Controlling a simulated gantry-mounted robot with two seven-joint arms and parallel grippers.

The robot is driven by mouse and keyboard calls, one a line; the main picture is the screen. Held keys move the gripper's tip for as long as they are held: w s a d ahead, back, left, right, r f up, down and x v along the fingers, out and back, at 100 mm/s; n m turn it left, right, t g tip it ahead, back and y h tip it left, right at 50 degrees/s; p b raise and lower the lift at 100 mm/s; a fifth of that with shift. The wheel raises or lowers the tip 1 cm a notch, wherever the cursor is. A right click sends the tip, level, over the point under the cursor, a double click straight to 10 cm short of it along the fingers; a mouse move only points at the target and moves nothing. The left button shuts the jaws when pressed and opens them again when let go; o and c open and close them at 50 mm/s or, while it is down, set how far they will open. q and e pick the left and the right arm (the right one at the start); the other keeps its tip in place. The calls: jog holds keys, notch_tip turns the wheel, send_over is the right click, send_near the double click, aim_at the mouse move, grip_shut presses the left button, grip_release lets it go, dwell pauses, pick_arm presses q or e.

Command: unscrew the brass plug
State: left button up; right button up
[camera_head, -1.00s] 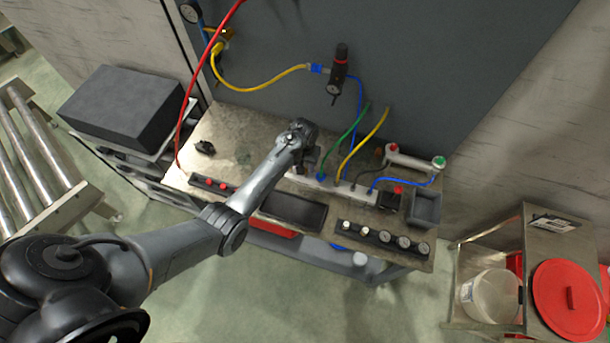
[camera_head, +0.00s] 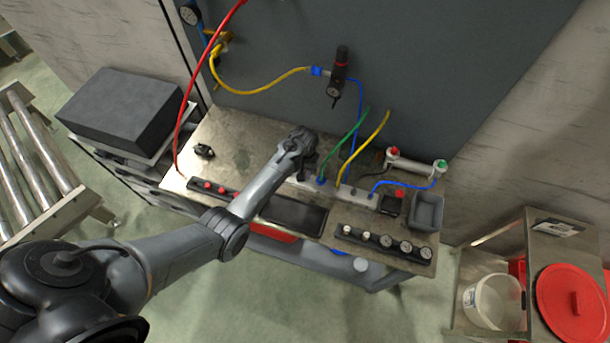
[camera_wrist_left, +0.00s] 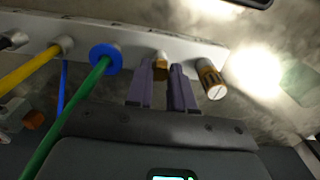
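A small brass plug (camera_wrist_left: 160,66) sits on the pale manifold bar in the left wrist view. My left gripper (camera_wrist_left: 162,75) has its two purple-grey fingers on either side of this plug, with the tips close to the bar. The plug about fills the gap, but I cannot tell whether the fingers press on it. In the head view my left gripper (camera_head: 303,157) is at the back of the bench over the manifold (camera_head: 330,187), and the plug is hidden there. My right gripper is not in view.
Beside the plug is a cylinder with an orange-brown band (camera_wrist_left: 211,80). On the other side are a blue collar with a green hose (camera_wrist_left: 104,62) and a yellow hose (camera_wrist_left: 30,70). A black tray (camera_head: 293,214) and a row of knobs (camera_head: 385,241) lie in front.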

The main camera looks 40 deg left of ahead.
pick_arm(q)
jog(key=shift+o, duration=1)
jog(key=shift+r+m+p, duration=0.2)
jog(key=shift+m+p, duration=0.35)
jog(key=shift+m, duration=0.35)
jog(key=m+p, duration=0.1)
jog(key=m, duration=0.3)
jog(key=shift+a+m, duration=0.1)
jog(key=shift+m, duration=0.2)
jog(key=m, duration=0.4)
jog(key=shift+f+m, duration=0.1)
jog(key=shift+m, duration=0.3)
jog(key=m, duration=0.2)
jog(key=shift+f+m, duration=0.1)
jog(key=shift+m, duration=0.2)
